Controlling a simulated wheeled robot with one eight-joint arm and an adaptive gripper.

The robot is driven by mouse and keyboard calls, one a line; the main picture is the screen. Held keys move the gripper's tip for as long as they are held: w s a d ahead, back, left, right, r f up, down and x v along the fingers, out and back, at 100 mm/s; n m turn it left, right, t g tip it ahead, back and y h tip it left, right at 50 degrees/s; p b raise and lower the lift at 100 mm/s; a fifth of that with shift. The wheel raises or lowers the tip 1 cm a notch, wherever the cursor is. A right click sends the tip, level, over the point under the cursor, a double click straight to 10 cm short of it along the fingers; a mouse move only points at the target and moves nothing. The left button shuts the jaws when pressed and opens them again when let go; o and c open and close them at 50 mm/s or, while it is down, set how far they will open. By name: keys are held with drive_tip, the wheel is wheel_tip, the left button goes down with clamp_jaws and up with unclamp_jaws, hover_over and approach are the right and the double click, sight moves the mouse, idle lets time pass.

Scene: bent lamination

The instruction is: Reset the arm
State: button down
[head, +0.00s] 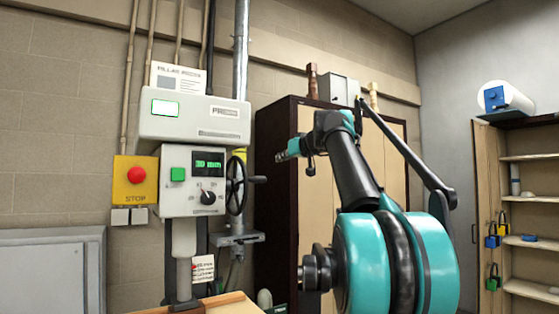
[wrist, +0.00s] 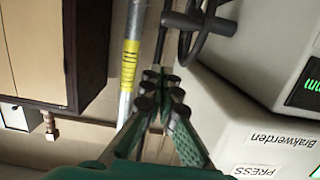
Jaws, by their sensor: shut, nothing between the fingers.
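My arm, teal and black, rises at the right of the head view and bends over at the top. My gripper (head: 281,156) is at its far end, pointing left toward the press machine and apart from it. In the wrist view my gripper (wrist: 160,84) has its fingers together, with nothing between them. The fingertips are small in the head view.
The press has a red stop button (head: 137,175), a display reading 30 mm (head: 208,164) and a black handwheel (head: 237,186). A grey pipe (head: 241,50) runs up behind it. A dark-framed cabinet (head: 273,200) stands behind my arm; open shelves (head: 530,199) are at right.

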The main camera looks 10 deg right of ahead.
idle(0.3)
drive_tip(key=s+a+f+g, duration=0.2)
drive_tip(key=a+f, duration=0.1)
drive_tip(key=f, duration=1)
drive_tip(key=s+a+f+g, duration=0.2)
drive_tip(key=s+a+f, duration=0.1)
drive_tip(key=f, duration=1)
drive_tip(key=s+a+f+g, duration=0.2)
drive_tip(key=f, duration=1)
drive_tip(key=s+d+f+m+g+h, duration=0.1)
drive_tip(key=s+f+g+h, duration=0.1)
drive_tip(key=s+f, duration=1.2)
drive_tip(key=s+d+f+m+g+h, duration=0.2)
drive_tip(key=s+f, duration=1.1)
drive_tip(key=f, duration=0.7)
drive_tip(key=shift+s+f+g+h, duration=0.2)
drive_tip(key=shift+s+g+h, duration=0.15)
drive_tip(key=shift+g+h, duration=0.2)
drive_tip(key=shift+d, duration=0.1)
